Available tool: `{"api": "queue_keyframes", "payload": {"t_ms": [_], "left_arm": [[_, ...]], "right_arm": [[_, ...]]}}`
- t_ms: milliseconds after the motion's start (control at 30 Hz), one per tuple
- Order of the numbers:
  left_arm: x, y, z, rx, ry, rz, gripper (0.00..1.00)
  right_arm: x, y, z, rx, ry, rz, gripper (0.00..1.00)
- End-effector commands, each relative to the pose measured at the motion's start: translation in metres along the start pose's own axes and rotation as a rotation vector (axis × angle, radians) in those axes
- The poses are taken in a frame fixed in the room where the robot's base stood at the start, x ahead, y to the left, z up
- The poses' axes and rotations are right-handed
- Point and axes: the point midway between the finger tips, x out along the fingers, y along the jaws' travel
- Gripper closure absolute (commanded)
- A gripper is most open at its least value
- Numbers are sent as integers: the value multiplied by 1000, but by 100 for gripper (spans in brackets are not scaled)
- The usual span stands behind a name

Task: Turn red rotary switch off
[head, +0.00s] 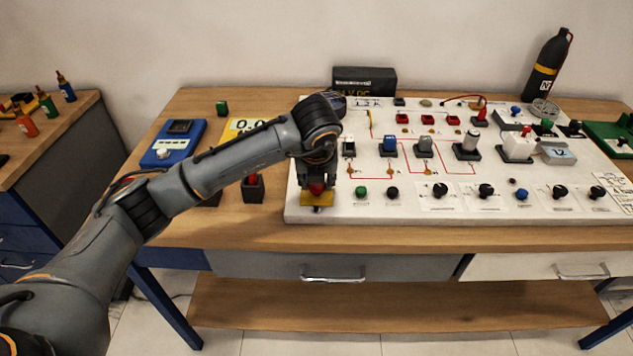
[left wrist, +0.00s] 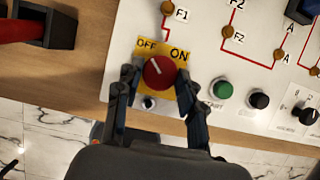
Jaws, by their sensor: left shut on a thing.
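The red rotary switch (left wrist: 159,73) is a round red knob on a yellow plate (left wrist: 180,52) marked OFF and ON. Its pale pointer line appears to slant up and left, toward the OFF word. In the head view, the knob (head: 317,188) shows at the front left of the white panel, partly hidden by my gripper. My left gripper (left wrist: 158,95) reaches down over it, with one finger on each side, shut on the knob. My right gripper is in neither view.
The white panel (head: 300,213) carries a green button (head: 361,191), black knobs and several small modules to the right of the switch. A blue meter (head: 172,143) and a yellow display (head: 240,127) lie to the left. The table's front edge is clear.

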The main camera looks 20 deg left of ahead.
Motion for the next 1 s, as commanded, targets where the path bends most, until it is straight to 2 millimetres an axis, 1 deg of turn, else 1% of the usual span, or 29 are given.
{"api": "queue_keyframes", "payload": {"t_ms": [367,400,467,500,833,933,1000], "left_arm": [[0,0,0,-6,-1,2,93],[0,0,0,-6,-1,2,55],[0,0,0,-6,-1,2,43],[0,0,0,-6,0,1,39],[-2,0,0,-4,0,1,39],[-12,0,1,-5,-2,-1,39],[-24,-1,2,-4,-4,-2,39]], "right_arm": [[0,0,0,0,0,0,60],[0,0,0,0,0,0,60],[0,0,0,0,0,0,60],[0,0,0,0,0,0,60],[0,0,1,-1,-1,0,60],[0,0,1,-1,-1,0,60],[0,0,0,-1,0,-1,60]]}}
